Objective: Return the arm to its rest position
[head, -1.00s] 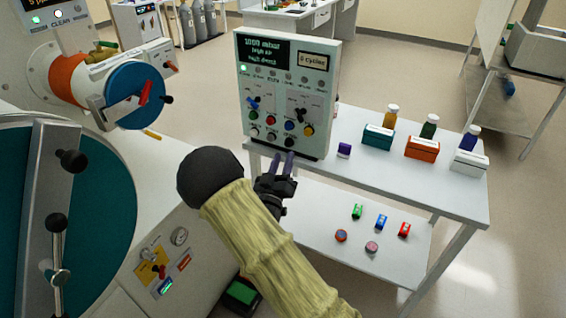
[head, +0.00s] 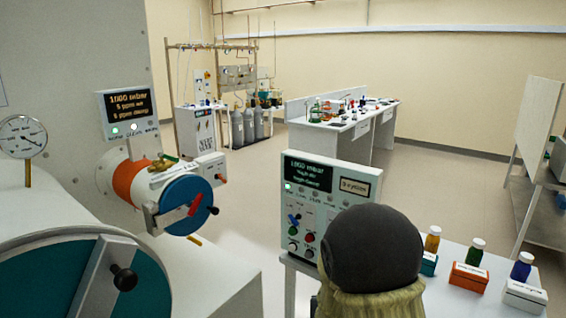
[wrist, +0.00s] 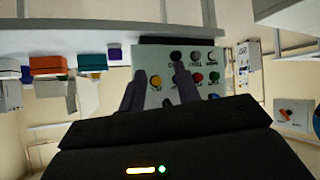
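My arm shows at the bottom of the head view as a dark rounded joint above a yellowish sleeve. It covers the right lower part of the control box, and my gripper is hidden there. In the wrist view my gripper (wrist: 159,88) has two dark fingers standing apart, with nothing seen between them. Behind the fingers is the control box (wrist: 204,60) with coloured knobs, upside down in this view. I cannot tell how far the fingertips are from it. The same control box (head: 310,215) stands on the white table in the head view.
Bottles and an orange box (head: 468,277) stand on the white table (head: 452,254) at right. At left are a glovebox port with a blue disc (head: 188,205) and a large teal door (head: 70,285). Open floor (head: 245,185) lies behind the control box.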

